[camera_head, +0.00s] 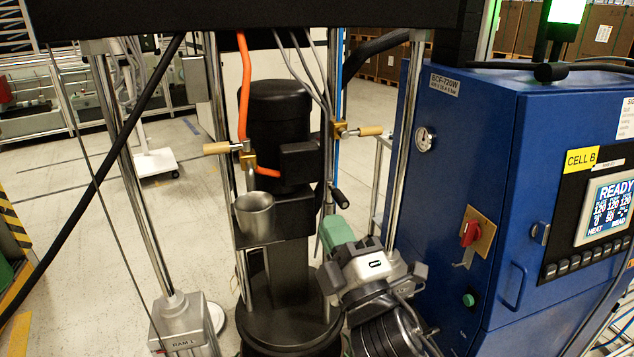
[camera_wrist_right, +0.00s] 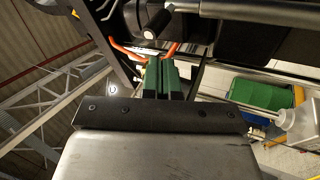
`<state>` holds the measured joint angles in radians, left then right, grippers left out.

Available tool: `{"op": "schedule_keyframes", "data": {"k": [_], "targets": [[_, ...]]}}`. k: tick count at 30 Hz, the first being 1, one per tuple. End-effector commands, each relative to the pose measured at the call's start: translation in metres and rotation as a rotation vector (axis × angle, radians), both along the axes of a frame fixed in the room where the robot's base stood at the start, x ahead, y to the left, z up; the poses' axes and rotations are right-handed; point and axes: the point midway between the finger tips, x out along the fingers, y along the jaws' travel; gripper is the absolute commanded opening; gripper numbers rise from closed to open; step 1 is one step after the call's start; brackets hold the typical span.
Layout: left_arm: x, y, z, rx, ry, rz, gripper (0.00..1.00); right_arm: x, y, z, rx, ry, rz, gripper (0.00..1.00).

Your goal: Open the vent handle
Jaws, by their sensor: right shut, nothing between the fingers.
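The drum pump's black body (camera_head: 275,115) stands mid-frame in the head view. A short black handle (camera_head: 340,197) sticks out at its right side, and I take it for the vent handle. In the right wrist view a black knob (camera_wrist_right: 158,20) on a grey rod shows above the fingertips, apart from them. My right gripper (camera_head: 335,232) has green fingers and sits just below the black handle. Its fingers (camera_wrist_right: 159,65) are together and hold nothing. Two valves with wooden handles, left (camera_head: 217,148) and right (camera_head: 370,131), are higher up. My left gripper is out of view.
A metal cup (camera_head: 255,215) stands on the pump's left side below an orange hose (camera_head: 243,80). Steel posts (camera_head: 398,150) flank the pump. A blue cabinet (camera_head: 480,150) with a red switch (camera_head: 470,233) closes off the right side. Open floor (camera_head: 80,240) lies to the left.

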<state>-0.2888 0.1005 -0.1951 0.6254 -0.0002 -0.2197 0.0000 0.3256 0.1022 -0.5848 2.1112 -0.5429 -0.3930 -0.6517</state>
Motion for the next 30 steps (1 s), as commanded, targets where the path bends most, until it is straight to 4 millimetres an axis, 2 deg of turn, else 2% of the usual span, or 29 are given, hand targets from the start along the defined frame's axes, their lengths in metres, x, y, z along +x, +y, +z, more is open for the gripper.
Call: {"op": "schedule_keyframes", "data": {"k": [1, 5, 6, 9, 11, 14, 15, 18, 20, 23, 24, 27, 30], "targets": [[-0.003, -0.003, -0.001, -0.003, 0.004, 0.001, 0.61, -0.003, 0.014, 0.020, -0.058, -0.113, 0.019, 0.00], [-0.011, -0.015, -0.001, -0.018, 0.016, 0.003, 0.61, -0.025, 0.055, 0.068, -0.225, -0.445, 0.064, 0.00], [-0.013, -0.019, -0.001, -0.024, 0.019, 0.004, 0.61, -0.036, 0.070, 0.082, -0.285, -0.570, 0.077, 0.00], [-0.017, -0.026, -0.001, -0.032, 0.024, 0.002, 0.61, -0.070, 0.110, 0.109, -0.456, -0.927, 0.107, 0.00], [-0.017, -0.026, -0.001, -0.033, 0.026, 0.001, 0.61, -0.094, 0.134, 0.117, -0.564, -1.165, 0.125, 0.00], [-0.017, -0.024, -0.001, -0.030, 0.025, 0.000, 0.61, -0.129, 0.167, 0.114, -0.740, -1.571, 0.154, 0.00], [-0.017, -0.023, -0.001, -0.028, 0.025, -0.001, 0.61, -0.140, 0.178, 0.108, -0.807, -1.734, 0.170, 0.00], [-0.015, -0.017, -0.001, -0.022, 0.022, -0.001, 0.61, -0.156, 0.195, 0.085, -0.968, -2.141, 0.219, 0.00], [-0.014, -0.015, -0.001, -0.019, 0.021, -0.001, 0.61, -0.157, 0.199, 0.068, -1.061, -2.383, 0.266, 0.00], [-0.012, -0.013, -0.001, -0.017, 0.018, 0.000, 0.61, -0.143, 0.194, 0.042, -1.206, -2.773, 0.389, 0.00], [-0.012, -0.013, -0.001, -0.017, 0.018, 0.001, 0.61, -0.133, 0.188, 0.035, 1.206, 2.787, -0.440, 0.00], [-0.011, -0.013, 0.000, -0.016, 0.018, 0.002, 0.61, -0.098, 0.163, 0.029, 1.034, 2.406, -0.529, 0.00], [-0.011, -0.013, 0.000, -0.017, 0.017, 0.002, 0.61, -0.062, 0.128, 0.044, 0.894, 2.053, -0.646, 0.00]]}}
